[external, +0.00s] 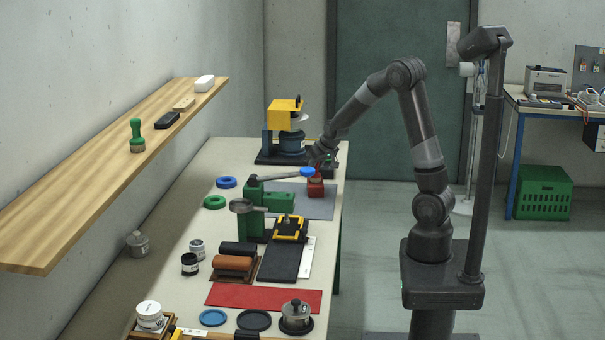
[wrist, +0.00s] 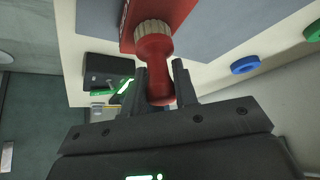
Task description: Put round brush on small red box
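The round brush (wrist: 154,62) has a red handle and a short pale bristle ring. In the wrist view its bristle end is against the small red box (wrist: 128,22); I cannot tell how firmly it rests. My gripper (wrist: 161,78) has one finger on each side of the handle, and the handle fills the space between them. In the external view the small red box (external: 315,188) lies on the grey mat, with my gripper (external: 321,160) just above it. The brush is largely hidden there by the arm and a blue-tipped lever.
The green press with a blue-tipped lever (external: 307,172) stands close in front of the box. A yellow and blue machine (external: 285,115) stands behind. A dark box (wrist: 108,72) is close to the gripper.

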